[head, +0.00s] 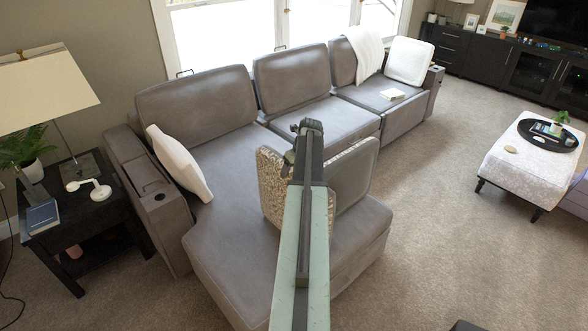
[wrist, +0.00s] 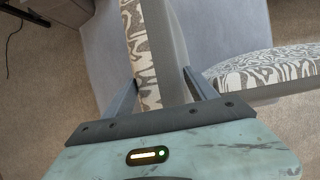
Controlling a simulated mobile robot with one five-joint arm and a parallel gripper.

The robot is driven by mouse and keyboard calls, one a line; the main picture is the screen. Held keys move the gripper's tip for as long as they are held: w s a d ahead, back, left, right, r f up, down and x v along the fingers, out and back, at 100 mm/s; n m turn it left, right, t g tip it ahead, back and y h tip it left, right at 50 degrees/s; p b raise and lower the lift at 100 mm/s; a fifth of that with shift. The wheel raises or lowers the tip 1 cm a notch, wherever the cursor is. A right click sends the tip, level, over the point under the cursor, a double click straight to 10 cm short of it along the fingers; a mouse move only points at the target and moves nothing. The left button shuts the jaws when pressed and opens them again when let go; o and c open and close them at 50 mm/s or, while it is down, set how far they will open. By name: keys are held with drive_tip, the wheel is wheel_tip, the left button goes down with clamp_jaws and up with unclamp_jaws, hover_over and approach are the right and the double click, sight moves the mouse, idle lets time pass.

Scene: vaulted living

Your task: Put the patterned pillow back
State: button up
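A pillow with a black-and-cream swirl pattern on one face and grey on the other, the patterned pillow (head: 272,185), stands on edge over the grey sofa's chaise (head: 230,255). It also shows in the wrist view (wrist: 143,45), between my fingers. My gripper (head: 305,130) has one finger against each side of it; the wrist view shows both fingers (wrist: 161,80) touching it. My arm hides part of it in the head view. A second such pillow (head: 353,180) is to the right, its grey side towards me; its patterned face shows in the wrist view (wrist: 265,75).
A white pillow (head: 180,163) leans at the sofa's left arm. Another white pillow (head: 409,61) and a throw (head: 366,50) are at the far end. A side table (head: 85,220) with a lamp stands left. An ottoman (head: 520,165) stands right; carpet between is clear.

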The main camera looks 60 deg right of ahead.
drive_tip(key=shift+o, duration=0.2)
drive_tip(key=p+v, duration=1.1)
drive_tip(key=shift+r, duration=0.35)
drive_tip(key=shift+s+r, duration=0.2)
drive_tip(key=shift+s, duration=0.05)
drive_tip(key=shift+f, duration=0.1)
drive_tip(key=shift+a, duration=0.1)
